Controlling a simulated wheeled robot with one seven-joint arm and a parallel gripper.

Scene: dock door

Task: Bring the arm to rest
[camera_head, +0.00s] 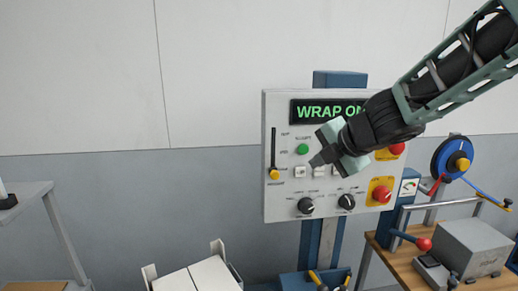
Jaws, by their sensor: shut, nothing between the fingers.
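My gripper (314,161) hangs in front of a white control panel (283,205), at the end of my arm, which reaches in from the upper right. Its fingers are together and hold nothing. It covers the middle of the panel, including some of its buttons. I cannot tell whether the fingertips touch the panel. The panel's display (325,112) reads "WRAP ON" in green, with its right end hidden behind my arm.
A workbench (398,262) with a grey box (474,248) and a blue reel (452,159) stands at the right. A white container (197,274) is low in the middle. A table frame (60,225) is at the left.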

